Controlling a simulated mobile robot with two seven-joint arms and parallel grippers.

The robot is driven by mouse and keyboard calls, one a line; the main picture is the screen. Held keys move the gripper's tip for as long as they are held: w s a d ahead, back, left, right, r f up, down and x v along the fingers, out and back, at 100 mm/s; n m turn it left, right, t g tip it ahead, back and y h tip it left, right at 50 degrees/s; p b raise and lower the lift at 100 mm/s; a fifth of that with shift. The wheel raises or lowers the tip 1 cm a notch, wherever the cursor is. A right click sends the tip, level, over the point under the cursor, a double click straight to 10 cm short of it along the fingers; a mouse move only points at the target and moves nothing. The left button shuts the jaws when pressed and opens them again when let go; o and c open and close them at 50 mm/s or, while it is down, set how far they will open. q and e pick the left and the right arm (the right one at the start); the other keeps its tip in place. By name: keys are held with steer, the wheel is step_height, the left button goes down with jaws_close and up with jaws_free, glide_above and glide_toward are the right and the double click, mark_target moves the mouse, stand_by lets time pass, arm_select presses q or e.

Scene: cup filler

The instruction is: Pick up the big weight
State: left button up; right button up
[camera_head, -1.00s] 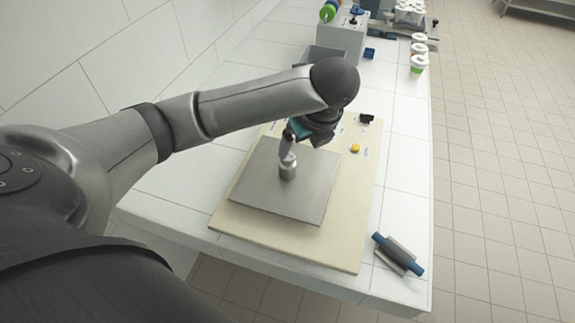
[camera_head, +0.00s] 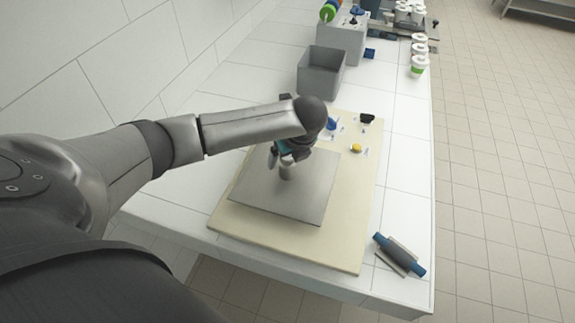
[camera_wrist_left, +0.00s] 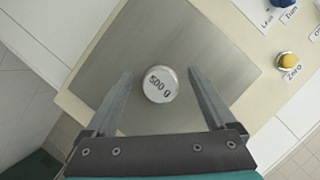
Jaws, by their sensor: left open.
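The big weight is a short metal cylinder marked "500 g" in the left wrist view (camera_wrist_left: 160,84). In the head view the weight (camera_head: 287,172) stands upright on the square grey metal plate (camera_head: 300,200), partly hidden by my gripper. My left gripper (camera_head: 281,157) is above the weight. In the left wrist view its two fingers (camera_wrist_left: 160,95) are spread, one on each side of the weight, with a gap to both. My right gripper is not in view.
The plate lies on a cream board (camera_head: 290,247) with a yellow button (camera_head: 356,148). A grey bin (camera_head: 321,72) stands behind. A blue-handled roller (camera_head: 399,255) lies at the front right. Cups (camera_head: 419,66) line the far right edge.

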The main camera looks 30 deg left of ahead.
arm_select(q)
steer(key=shift+x, duration=1.35)
jaws_close()
steer(key=shift+w+r, duration=0.1)
